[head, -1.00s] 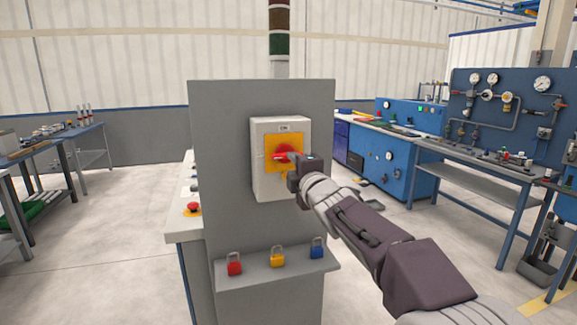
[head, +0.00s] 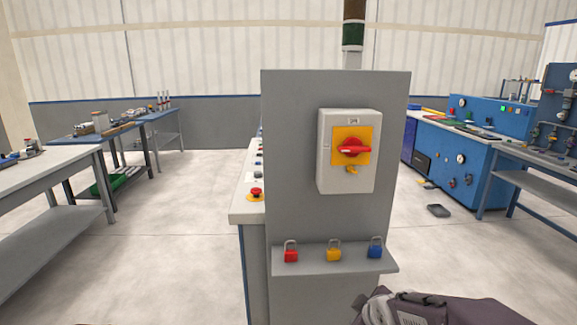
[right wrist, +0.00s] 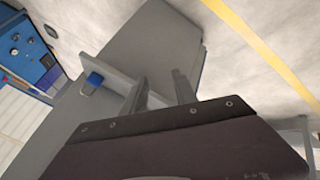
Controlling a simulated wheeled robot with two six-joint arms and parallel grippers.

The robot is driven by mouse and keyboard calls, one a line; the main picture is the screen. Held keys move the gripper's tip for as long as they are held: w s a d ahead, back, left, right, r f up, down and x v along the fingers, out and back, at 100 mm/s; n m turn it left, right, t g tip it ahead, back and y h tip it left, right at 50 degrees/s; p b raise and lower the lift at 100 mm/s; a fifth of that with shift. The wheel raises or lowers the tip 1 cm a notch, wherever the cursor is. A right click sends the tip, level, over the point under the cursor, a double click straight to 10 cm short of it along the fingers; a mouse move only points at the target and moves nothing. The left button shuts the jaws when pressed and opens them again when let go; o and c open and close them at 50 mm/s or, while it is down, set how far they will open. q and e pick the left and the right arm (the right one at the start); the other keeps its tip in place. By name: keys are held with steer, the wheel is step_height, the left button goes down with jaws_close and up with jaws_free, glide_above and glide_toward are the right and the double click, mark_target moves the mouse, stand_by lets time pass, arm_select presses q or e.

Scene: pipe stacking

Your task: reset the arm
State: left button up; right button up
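My right arm is low at the bottom right of the head view, away from the switch box, and its fingertips cannot be made out there. In the right wrist view my right gripper (right wrist: 161,88) shows two fingers apart with nothing between them. The white switch box (head: 326,179) is on the grey panel (head: 290,140). Its red rotary handle (head: 351,150) lies about horizontal on a yellow plate (head: 367,135). My left gripper is not in view.
A shelf (head: 310,262) on the panel holds a red padlock (head: 291,256), a yellow padlock (head: 334,255) and a blue padlock (head: 375,252). The blue one also shows in the right wrist view (right wrist: 95,79). Workbenches stand left and right. The floor (head: 180,240) at left is open.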

steer(key=s+f+m+g, duration=0.3)
steer(key=s+f+m, duration=0.15)
steer(key=s, duration=0.35)
steer(key=s+f+m+g, duration=0.3)
steer(key=s+f+m, duration=0.15)
steer(key=s, duration=0.45)
step_height(320, 180, up, 17)
steer(key=p, duration=1.7)
steer(key=shift+w+a+f+m, duration=0.2)
steer(key=shift+a+m, duration=0.1)
steer(key=shift+a, duration=0.1)
